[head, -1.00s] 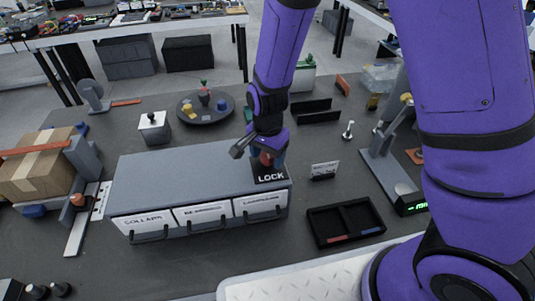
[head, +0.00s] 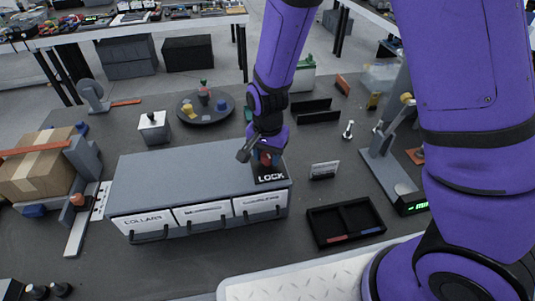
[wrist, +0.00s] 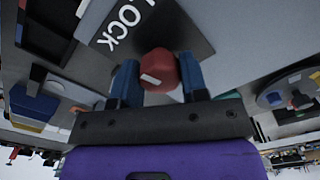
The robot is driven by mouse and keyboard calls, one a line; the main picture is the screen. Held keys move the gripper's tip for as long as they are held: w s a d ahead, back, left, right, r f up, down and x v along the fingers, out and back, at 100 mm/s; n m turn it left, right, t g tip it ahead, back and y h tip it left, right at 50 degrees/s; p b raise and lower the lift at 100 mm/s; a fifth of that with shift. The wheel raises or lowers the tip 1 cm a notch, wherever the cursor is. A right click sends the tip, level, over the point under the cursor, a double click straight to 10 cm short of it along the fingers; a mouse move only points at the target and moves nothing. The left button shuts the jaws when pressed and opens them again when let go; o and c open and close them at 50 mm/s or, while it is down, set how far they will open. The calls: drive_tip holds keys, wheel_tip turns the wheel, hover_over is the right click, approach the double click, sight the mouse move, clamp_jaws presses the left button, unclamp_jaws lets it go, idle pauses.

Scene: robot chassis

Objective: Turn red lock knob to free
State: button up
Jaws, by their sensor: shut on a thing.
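The red lock knob (wrist: 158,70) stands on a black plate marked LOCK (wrist: 180,25) on top of the grey drawer cabinet (head: 165,170). In the wrist view the knob sits between the two blue fingers of my gripper (wrist: 158,82), which is shut on it. A white mark shows on the knob's near side. In the head view my gripper (head: 266,158) points down at the LOCK plate (head: 270,177) at the cabinet's right end, and the knob is partly hidden there. The three labelled drawers along the cabinet's front look closed.
A small label stand (head: 324,170) and a black divided tray (head: 346,222) are right of the cabinet. A round dark tray (head: 206,108) and a white button box (head: 154,128) stand behind it. A cardboard box (head: 38,172) is at left.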

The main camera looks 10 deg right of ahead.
sight(268, 154)
drive_tip(key=n, duration=0.4)
drive_tip(key=shift+n, duration=0.3)
drive_tip(key=n, duration=0.3)
drive_tip(key=shift+n, duration=0.3)
drive_tip(key=n, duration=0.4)
drive_tip(key=shift+n, duration=1.6)
drive_tip(key=o, duration=0.9)
drive_tip(key=shift+r, duration=0.1)
wheel_tip(268, 154, up, 11)
drive_tip(key=shift+f, duration=0.15)
